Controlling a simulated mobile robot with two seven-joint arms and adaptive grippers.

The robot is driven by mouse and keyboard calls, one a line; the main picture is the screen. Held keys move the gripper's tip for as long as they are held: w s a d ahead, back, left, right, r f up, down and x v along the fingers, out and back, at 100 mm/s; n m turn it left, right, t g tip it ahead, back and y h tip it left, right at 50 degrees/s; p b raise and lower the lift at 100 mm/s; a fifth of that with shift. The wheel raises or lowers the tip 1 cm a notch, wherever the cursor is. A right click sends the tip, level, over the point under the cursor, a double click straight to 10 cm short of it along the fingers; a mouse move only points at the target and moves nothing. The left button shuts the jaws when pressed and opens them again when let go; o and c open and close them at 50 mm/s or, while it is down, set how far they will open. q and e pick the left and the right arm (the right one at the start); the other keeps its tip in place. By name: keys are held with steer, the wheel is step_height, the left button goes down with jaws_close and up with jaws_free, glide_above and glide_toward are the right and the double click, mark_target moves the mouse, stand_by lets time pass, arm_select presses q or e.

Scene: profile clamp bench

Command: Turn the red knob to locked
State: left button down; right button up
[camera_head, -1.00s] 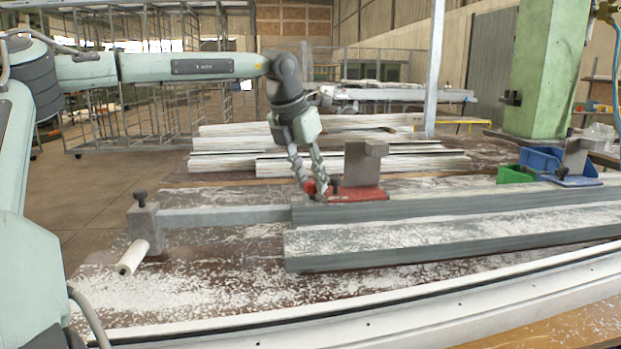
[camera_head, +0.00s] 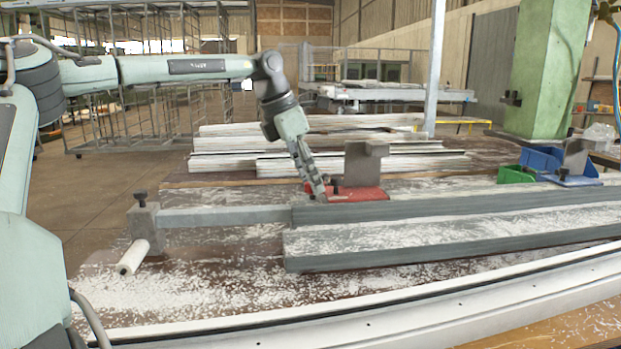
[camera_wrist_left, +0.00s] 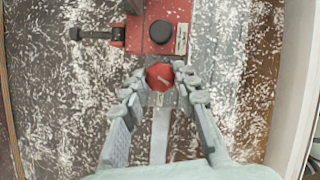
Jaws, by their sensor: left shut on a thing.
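The red knob (camera_wrist_left: 160,77) sits between the fingertips of my left gripper (camera_wrist_left: 160,82) in the left wrist view. The fingers are shut on it from both sides. A short pale mark on its top runs at a slant. In the head view my left gripper (camera_head: 318,190) reaches down at the near left end of the red clamp base (camera_head: 362,194), and its fingers hide the knob. The red base also shows in the wrist view (camera_wrist_left: 135,35), with a black round knob (camera_wrist_left: 160,31) and a small pale label (camera_wrist_left: 182,38). My right gripper is not in view.
A grey upright block (camera_head: 363,160) stands on the red base. A grey bar (camera_head: 225,216) leads left to an end block with a white handle (camera_head: 133,257). Long profiles (camera_head: 440,240) cross the chip-strewn bench.

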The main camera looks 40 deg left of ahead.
arm_select(q)
steer(key=m+h, duration=0.1)
steer(key=m, duration=0.2)
steer(key=m+g+h, duration=0.1)
steer(key=m, duration=0.2)
steer(key=shift+w+a+g, duration=0.15)
steer(key=shift+g, duration=0.15)
steer(key=m+g, duration=0.1)
steer(key=m, duration=0.2)
steer(key=m+g, duration=0.1)
steer(key=m, duration=0.2)
steer(key=shift+w+h, duration=0.1)
steer(key=shift+h, duration=0.2)
steer(key=shift+m, duration=0.3)
steer(key=c, duration=1.2)
jaws_free()
steer(key=shift+o, duration=0.2)
steer(key=v, duration=1.2)
